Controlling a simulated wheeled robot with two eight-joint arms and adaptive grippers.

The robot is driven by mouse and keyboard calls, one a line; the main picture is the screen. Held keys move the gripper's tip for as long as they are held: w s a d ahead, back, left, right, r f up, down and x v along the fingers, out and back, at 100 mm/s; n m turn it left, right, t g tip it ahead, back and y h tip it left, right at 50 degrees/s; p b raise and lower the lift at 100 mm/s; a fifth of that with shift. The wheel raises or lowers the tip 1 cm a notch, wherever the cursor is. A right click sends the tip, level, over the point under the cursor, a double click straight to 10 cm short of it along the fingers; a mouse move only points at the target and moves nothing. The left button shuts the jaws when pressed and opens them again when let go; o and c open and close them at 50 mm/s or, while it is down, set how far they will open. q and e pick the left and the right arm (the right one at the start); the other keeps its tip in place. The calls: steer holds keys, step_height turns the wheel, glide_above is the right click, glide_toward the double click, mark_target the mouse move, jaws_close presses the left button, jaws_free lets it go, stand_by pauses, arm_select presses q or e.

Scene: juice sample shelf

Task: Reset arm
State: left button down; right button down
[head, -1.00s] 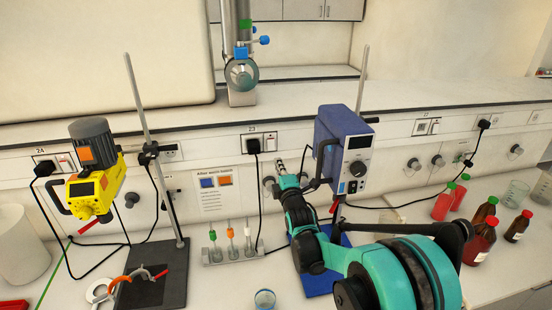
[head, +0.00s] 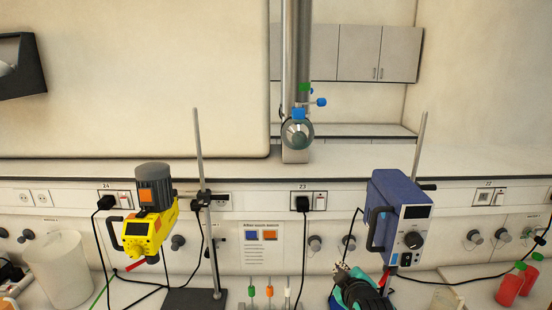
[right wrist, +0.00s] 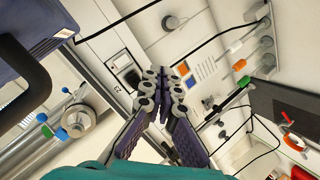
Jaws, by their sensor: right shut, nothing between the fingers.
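My right gripper (head: 342,268) shows at the bottom of the head view, in front of the blue stirrer unit (head: 392,220) and a little to its left. In the right wrist view its two fingers (right wrist: 166,78) are shut with nothing between them, pointing at the wall panel. My teal right arm is mostly cut off by the bottom edge of the head view. My left gripper is in none of the frames.
A yellow stirrer (head: 149,215) hangs beside a stand rod (head: 207,240) at the left. Small vials with coloured tops (head: 268,291) stand at bottom centre. Red bottles (head: 509,289) stand at the right. A white beaker (head: 58,268) is at the left.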

steer(key=s+f+m+g+b, duration=0.1)
steer(key=s+f+m+g, duration=0.35)
steer(key=s, duration=0.75)
steer(key=s+f+m+g, duration=0.2)
steer(key=s+f+m, duration=0.4)
steer(key=s, duration=0.6)
step_height(320, 180, down, 17)
steer(key=n+b, duration=0.1)
steer(key=b, duration=1.5)
steer(key=shift+w+r+t, duration=0.15)
steer(key=shift+w+t, duration=0.1)
steer(key=shift+t, duration=0.1)
